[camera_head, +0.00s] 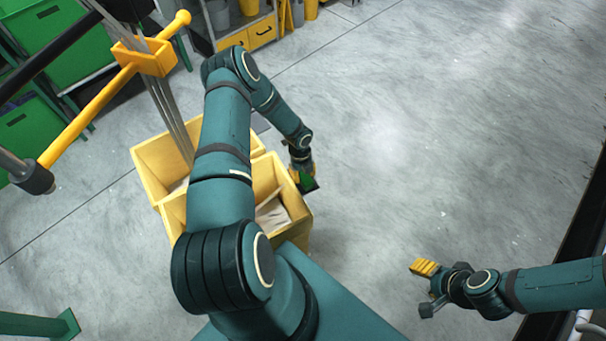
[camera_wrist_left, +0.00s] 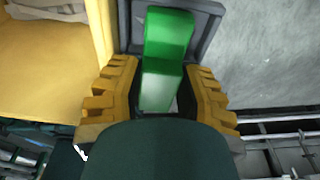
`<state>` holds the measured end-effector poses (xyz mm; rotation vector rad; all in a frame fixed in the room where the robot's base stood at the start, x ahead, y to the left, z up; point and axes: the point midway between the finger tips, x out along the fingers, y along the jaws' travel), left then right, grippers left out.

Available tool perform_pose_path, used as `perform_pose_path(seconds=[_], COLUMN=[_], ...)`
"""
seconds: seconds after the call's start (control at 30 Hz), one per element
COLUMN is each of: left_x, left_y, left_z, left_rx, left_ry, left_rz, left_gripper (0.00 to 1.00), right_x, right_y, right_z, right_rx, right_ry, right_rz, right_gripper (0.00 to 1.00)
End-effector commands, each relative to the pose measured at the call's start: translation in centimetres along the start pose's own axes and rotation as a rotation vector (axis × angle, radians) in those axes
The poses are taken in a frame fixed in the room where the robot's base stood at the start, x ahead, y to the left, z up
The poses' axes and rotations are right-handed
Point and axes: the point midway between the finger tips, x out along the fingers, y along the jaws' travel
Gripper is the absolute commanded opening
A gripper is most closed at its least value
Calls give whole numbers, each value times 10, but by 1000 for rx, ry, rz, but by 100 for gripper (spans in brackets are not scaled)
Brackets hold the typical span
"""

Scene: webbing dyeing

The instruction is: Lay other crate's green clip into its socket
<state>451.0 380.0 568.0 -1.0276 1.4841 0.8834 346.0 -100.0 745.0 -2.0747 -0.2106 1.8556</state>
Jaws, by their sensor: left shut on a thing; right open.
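The green clip (camera_head: 306,180) is at the outer right side of the nearer yellow crate (camera_head: 302,222). My left gripper (camera_head: 301,170) is shut on it. In the left wrist view the clip (camera_wrist_left: 165,50) stands between the two ribbed yellow fingers of my left gripper (camera_wrist_left: 158,95). A dark grey socket (camera_wrist_left: 205,45) with raised walls lies behind the clip and frames its far end. I cannot tell whether the clip touches the socket floor. My right gripper (camera_head: 430,280) is open and empty above bare floor at the lower right.
A second yellow crate (camera_head: 150,165) stands behind the nearer one, and pale cloth (camera_head: 272,213) lies in the nearer one. Grey straps (camera_head: 172,110) run down from a yellow bar (camera_head: 95,110) at the left. Floor to the right is clear.

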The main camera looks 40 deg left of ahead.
Motion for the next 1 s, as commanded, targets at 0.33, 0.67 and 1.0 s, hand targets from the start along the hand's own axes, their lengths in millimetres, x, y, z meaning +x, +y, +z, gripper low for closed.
perform_pose_path(seconds=[0.33,0.67,1.0], left_x=[1,2,-33], left_y=[0,2,1], left_z=[0,0,1], left_rx=[0,-2,-2], left_ry=[0,1,-2], left_rz=[0,4,1], left_gripper=[0,66,66], right_x=[1,1,1], right_y=[0,0,0], right_z=[0,0,0], right_rx=[0,0,0], right_ry=[1,1,1], right_rz=[0,0,0], right_gripper=[55,55,55])
